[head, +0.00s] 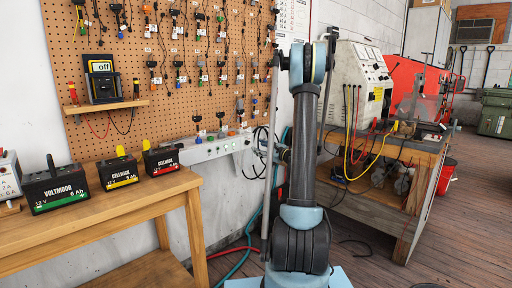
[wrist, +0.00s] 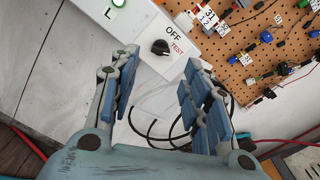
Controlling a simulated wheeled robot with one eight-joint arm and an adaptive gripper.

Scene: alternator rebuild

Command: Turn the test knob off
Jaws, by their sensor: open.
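The test knob (wrist: 160,47) is a small black knob on a white panel (wrist: 137,28) in the wrist view. The words OFF and TEST are printed beside it. Its pointer is too small to read surely. My gripper (wrist: 161,72) is open and empty, its blue-padded fingers apart. The knob shows just beyond the fingertips, between their lines, and no touch is visible. In the head view the long white panel (head: 213,149) runs along the wall under the pegboard. I cannot make out the knob there, and my arm hides part of that area.
A green-lit switch (wrist: 117,3) sits on the same panel. Dark cables (wrist: 182,125) hang below the panel. The pegboard (head: 178,98) holds tagged parts. A wooden bench (head: 95,220) with batteries stands left, and a test machine (head: 357,85) with cables stands right.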

